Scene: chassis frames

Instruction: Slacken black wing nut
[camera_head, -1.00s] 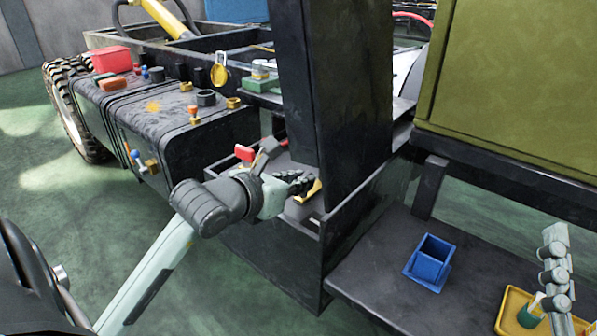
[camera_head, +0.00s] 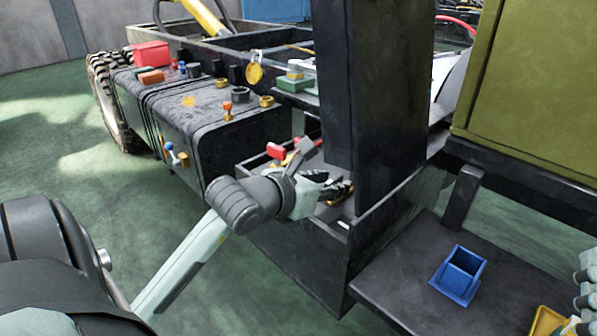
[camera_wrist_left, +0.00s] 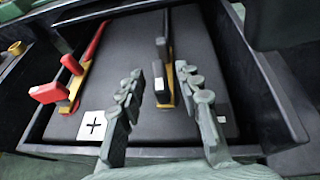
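The black wing nut (camera_wrist_left: 158,80) shows in the left wrist view on a brass clamp (camera_wrist_left: 185,85) with a black cable, on top of a black battery (camera_wrist_left: 130,50). My left gripper (camera_wrist_left: 165,92) is open, with one finger on each side of the wing nut and a gap to each. In the head view, my left gripper (camera_head: 345,187) is in the battery box beside the dark upright post, and its fingers hide the black wing nut. Part of my right gripper (camera_head: 586,285) shows at the right edge; its opening cannot be judged.
A red wing nut (camera_wrist_left: 50,92) sits on the other terminal, by a white plus label (camera_wrist_left: 93,126). The box wall (camera_head: 310,262) and the dark post (camera_head: 380,90) crowd the left gripper. A blue holder (camera_head: 460,272) stands on the dark shelf, with a yellow tray (camera_head: 545,322) at right.

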